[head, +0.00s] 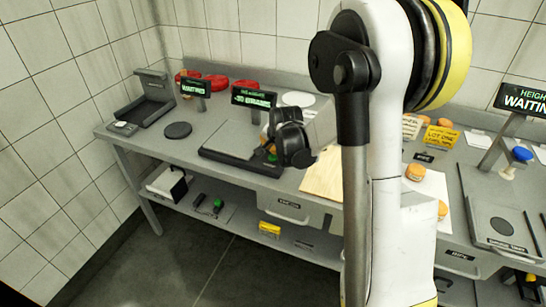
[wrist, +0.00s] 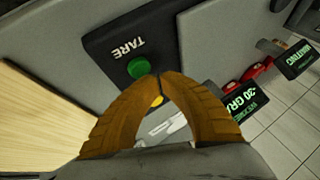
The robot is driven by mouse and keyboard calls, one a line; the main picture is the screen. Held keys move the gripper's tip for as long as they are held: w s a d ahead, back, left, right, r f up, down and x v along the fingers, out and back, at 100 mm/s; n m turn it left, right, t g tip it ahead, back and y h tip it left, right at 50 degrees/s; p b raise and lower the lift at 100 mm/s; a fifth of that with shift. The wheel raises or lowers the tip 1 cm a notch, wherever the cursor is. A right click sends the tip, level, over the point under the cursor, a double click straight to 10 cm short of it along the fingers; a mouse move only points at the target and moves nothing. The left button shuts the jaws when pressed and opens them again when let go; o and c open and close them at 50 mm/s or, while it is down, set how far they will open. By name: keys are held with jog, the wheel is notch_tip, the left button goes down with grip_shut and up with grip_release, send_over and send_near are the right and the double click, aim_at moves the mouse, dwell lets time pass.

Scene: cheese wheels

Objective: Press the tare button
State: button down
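The green tare button (wrist: 138,67) sits on a dark panel beside the white word TARE (wrist: 127,47) in the wrist view. It also shows as a small green spot (head: 272,158) in the head view, on the scale (head: 231,149). My gripper (wrist: 159,77) has its two brown fingers drawn together at the tips, with nothing seen between the tips. The tips appear just beside the button; whether they touch it I cannot tell. A small yellow-orange spot (wrist: 157,99) shows between the fingers. The scale's display (head: 254,98) appears to read -30 grams.
A wooden board (head: 323,175) lies right of the scale. A dark round disc (head: 178,130) and another weighing station (head: 150,112) stand left. Red wheels (head: 215,82) lie behind. Yellow signs (head: 441,137) and a blue-topped knob (head: 521,154) are at right.

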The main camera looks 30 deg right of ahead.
aim_at(271, 155)
jog(key=shift+f, duration=0.2)
dwell(0.7)
jog(key=shift+f+b, duration=0.3)
jog(key=shift+b, duration=0.15)
jog(key=shift+f+b, duration=0.3)
jog(key=shift+f, duration=0.05)
dwell(0.5)
jog(key=shift+r, duration=0.15)
jog(key=shift+r+p, duration=0.55)
jog(key=shift+r, duration=0.15)
jog(key=shift+r+p, duration=1.75)
jog(key=shift+r, duration=0.75)
